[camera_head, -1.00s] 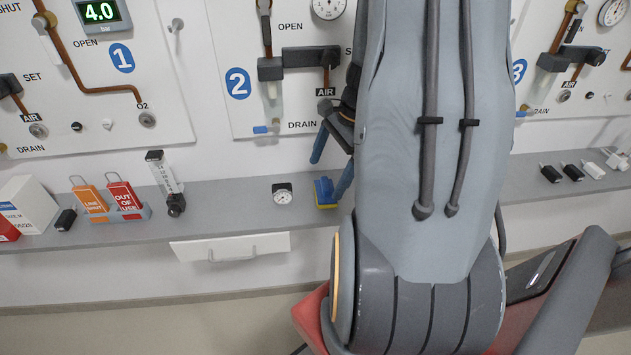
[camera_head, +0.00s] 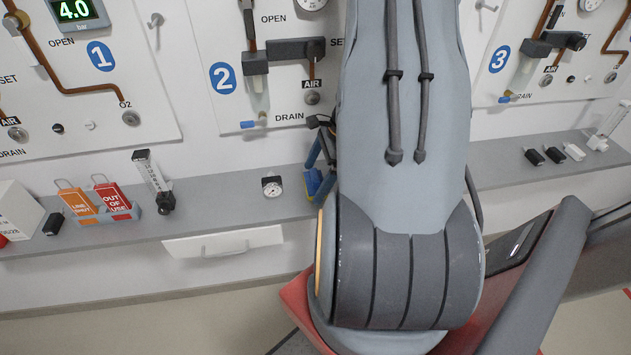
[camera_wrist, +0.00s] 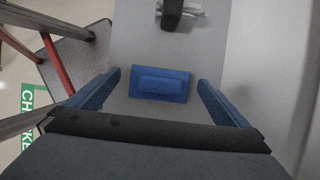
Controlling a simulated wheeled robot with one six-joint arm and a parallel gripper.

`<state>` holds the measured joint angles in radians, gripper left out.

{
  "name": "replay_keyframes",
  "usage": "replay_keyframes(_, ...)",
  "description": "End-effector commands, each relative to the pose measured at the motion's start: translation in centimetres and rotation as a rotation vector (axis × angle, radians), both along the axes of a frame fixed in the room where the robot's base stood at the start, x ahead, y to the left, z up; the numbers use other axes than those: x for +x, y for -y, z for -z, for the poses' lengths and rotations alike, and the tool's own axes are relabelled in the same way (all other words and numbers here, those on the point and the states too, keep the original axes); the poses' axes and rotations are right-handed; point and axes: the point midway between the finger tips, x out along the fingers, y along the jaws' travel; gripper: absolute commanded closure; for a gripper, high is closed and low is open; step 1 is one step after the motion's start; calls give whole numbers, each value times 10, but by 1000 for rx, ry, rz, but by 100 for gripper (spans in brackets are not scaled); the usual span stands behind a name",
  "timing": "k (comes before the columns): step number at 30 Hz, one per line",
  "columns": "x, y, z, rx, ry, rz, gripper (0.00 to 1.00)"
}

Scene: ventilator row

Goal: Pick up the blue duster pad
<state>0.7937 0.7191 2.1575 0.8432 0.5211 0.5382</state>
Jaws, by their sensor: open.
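The blue duster pad (camera_wrist: 161,84) lies flat on the grey shelf in the wrist view, a wide base with a raised block on top. My gripper (camera_wrist: 158,88) is open, with one blue finger to the left of the pad and one to the right, and gaps between fingers and pad. In the head view my arm covers much of the gripper; blue fingers show above the shelf, and part of the blue pad (camera_head: 313,182) with a yellow lower edge shows beside my arm.
The grey shelf (camera_head: 225,204) runs along the wall. A small gauge (camera_head: 272,187) stands left of the pad. A flowmeter (camera_head: 154,181), a red OUT OF USE tag (camera_head: 113,196) and an orange tag (camera_head: 77,203) are farther left. A dark object (camera_wrist: 182,14) stands beyond the pad.

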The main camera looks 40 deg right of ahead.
Motion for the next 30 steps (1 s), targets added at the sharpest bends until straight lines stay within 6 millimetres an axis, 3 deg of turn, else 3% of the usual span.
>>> replay_keyframes(10, 2, -2, 5, 0, 1, -2, 2)
replay_keyframes(18, 2, -2, 5, -1, 0, -3, 45)
replay_keyframes(30, 1, -4, 0, -1, 1, -5, 45)
